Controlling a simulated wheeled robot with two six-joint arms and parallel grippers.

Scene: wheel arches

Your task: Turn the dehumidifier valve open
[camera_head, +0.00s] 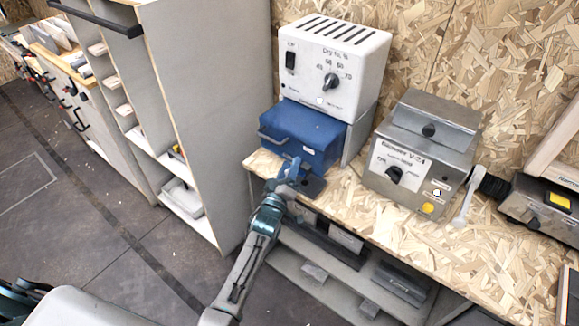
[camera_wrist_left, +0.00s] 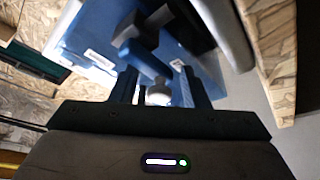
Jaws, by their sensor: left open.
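The dehumidifier (camera_head: 333,57) is a white box with a black dial and a black switch, standing on a blue tank (camera_head: 305,128) with a bar handle on its front. My left gripper (camera_head: 291,180) is low in front of the tank, at the bench edge. In the left wrist view its blue fingers (camera_wrist_left: 160,88) are open, with a blue lever-like part (camera_wrist_left: 143,57), apparently the valve, just ahead and a small white round part between them. I cannot tell whether the fingers touch it. In the head view the gripper largely hides the valve. My right gripper is not in view.
A steel box (camera_head: 424,145) with a black knob and yellow button stands to the right on the chipboard bench (camera_head: 395,232). A grey shelf unit (camera_head: 205,100) stands close on the left. Below the bench is a shelf with grey items. The floor at left is clear.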

